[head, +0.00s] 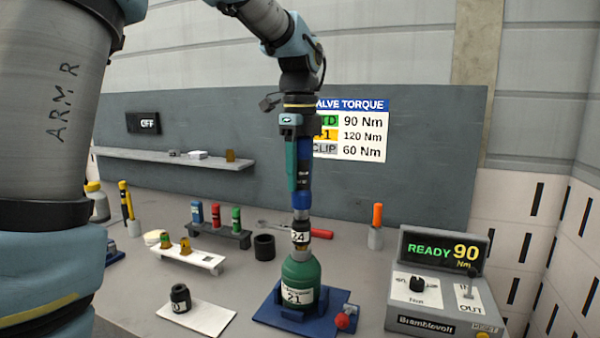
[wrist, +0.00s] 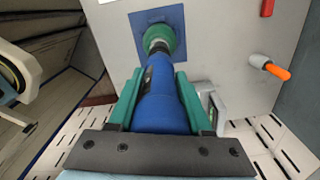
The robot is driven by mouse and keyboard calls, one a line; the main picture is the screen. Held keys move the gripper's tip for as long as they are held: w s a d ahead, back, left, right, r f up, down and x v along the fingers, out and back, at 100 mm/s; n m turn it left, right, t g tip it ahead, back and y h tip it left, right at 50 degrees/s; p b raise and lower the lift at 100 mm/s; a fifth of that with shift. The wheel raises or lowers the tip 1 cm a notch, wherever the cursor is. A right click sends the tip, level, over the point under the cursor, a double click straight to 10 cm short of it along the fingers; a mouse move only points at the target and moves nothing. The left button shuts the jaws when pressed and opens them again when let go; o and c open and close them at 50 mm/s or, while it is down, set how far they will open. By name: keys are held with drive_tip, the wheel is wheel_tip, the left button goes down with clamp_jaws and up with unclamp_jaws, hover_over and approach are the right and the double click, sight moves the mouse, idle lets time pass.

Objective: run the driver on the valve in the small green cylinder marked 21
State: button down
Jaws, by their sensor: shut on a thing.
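The small green cylinder (head: 300,275) marked 21 stands upright in a blue holder (head: 272,312) on the bench. My gripper (head: 299,185) is shut on the blue driver (head: 303,172), which hangs upright above the cylinder. The driver's dark socket (head: 300,237), marked 24, sits at the cylinder's top and hides the valve; I cannot tell how fully it is seated. In the wrist view the teal fingers flank the driver (wrist: 163,95), which points at the green cylinder (wrist: 163,40).
A control box (head: 440,290) at right reads READY 90 Nm. A wall sign (head: 352,130) lists torques. A socket (head: 180,298) on a white plate (head: 197,317), a black ring (head: 264,247) and a rack (head: 220,235) stand left.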

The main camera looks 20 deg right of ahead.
sight(300, 149)
drive_tip(key=shift+f+p, duration=0.2)
drive_tip(key=shift+p, duration=0.1)
idle(0.4)
drive_tip(key=shift+r+p, duration=0.1)
drive_tip(key=shift+p, duration=0.2)
drive_tip(key=shift+f, duration=0.25)
idle(0.4)
drive_tip(key=shift+f+p, duration=0.2)
drive_tip(key=shift+p, duration=1.5)
idle(0.8)
drive_tip(key=shift+r+p, duration=1.6)
drive_tip(key=shift+r, duration=1.5)
